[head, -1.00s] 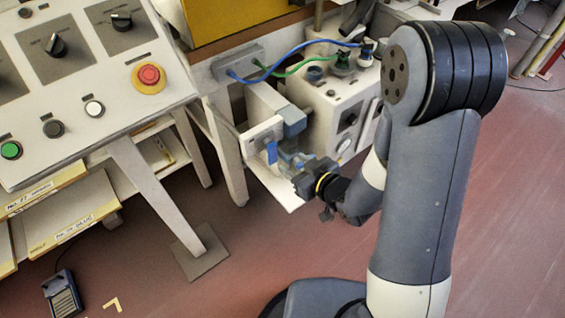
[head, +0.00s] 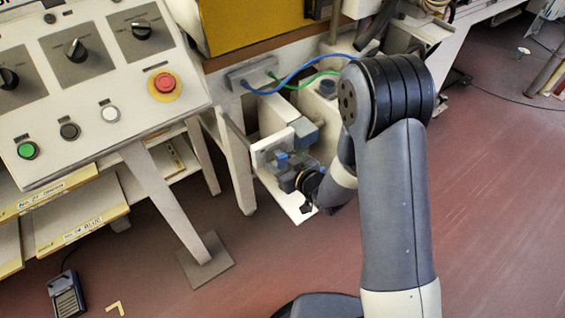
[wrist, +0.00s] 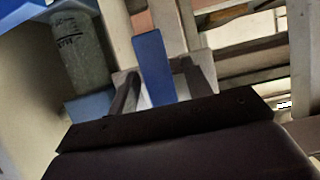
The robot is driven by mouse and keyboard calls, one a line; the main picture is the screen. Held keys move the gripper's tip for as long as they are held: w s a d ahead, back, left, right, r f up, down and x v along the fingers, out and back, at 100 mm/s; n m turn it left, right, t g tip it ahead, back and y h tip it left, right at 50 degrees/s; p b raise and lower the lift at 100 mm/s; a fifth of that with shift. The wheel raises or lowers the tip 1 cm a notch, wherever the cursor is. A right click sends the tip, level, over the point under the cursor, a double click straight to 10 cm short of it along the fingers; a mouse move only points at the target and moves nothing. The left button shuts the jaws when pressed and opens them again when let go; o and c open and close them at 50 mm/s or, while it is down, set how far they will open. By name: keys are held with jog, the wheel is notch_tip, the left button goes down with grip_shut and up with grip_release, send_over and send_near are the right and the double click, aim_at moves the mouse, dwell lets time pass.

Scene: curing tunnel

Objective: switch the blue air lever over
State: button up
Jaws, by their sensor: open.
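The blue air lever (wrist: 153,62) is a flat blue bar standing nearly upright in the wrist view. My gripper (wrist: 159,72) is open, with one dark finger on each side of the lever. A gap shows on each side, so the fingers do not appear to press on it. In the head view my gripper (head: 284,164) is at the front of the white valve plate (head: 262,150). There I cannot clearly tell the lever from the bluish gripper parts. The lever's lower end is hidden behind my gripper's body in the wrist view.
A grey cylinder (wrist: 78,45) with blue ends is close on the left in the wrist view. The control panel (head: 88,100) with a red button (head: 165,83) stands left. Blue and green hoses (head: 300,72) run above the valve. Open floor (head: 490,190) lies right.

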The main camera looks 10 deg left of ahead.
jog(key=shift+c, duration=0.2)
grip_shut()
